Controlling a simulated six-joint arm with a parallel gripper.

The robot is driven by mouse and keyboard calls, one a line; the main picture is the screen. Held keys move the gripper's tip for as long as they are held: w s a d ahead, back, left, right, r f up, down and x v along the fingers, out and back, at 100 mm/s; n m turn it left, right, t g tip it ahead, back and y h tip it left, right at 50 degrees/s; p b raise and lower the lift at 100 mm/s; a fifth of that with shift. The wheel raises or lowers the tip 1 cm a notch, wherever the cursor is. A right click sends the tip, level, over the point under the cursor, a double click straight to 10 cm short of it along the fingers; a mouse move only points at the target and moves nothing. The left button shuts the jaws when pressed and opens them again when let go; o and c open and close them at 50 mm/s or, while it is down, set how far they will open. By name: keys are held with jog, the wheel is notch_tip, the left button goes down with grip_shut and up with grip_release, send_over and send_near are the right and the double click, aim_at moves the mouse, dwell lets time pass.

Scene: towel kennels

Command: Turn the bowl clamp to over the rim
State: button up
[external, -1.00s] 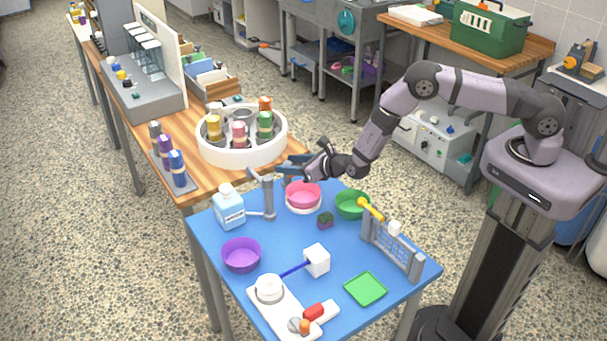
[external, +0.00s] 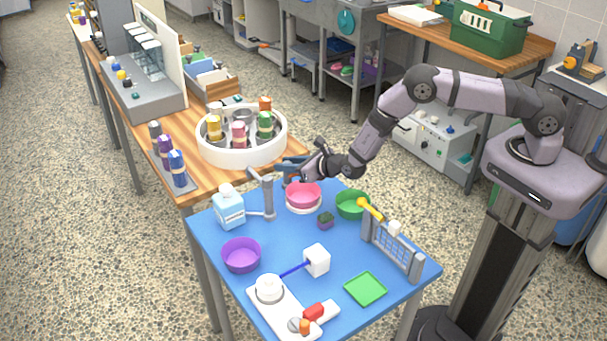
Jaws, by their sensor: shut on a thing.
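The bowl clamp (external: 268,197) is a grey upright post near the back edge of the blue table. A short arm at its top points left, away from the pink bowl (external: 303,197). The pink bowl sits upright on a white ring, right of the post. My gripper (external: 283,170) reaches in from the right, above and behind the pink bowl, with its blue-grey fingers at the top of the clamp. It is shut on the clamp; the exact contact is small and partly hidden.
A soap bottle (external: 229,208) stands close left of the clamp.

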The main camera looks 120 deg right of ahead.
jog(key=shift+f+b, duration=0.1)
jog(key=shift+b, duration=0.3)
jog(key=m+g+b, duration=0.1)
jog(key=b, duration=0.1)
jog(key=shift+w+f+m+g+h+b, duration=0.1)
jog(key=shift+f+m+g+h+b, duration=0.1)
jog(key=shift+m+g+h+b, duration=0.2)
jog(key=m+g+b, duration=0.2)
jog(key=g+b, duration=0.1)
jog(key=b, duration=0.2)
jog(key=shift+m, duration=0.3)
jog(key=m+g+b, duration=0.2)
jog(key=b, duration=0.2)
jog(key=shift+g, duration=0.3)
jog(key=shift+r+m+g+b, duration=0.2)
jog(key=shift+m+g+b, duration=0.35)
jog(key=shift+b, duration=0.35)
jog(key=shift+r+y, duration=0.1)
jog(key=shift+y, duration=0.2)
jog(key=o, duration=1)
jog(key=shift+o, duration=0.2)
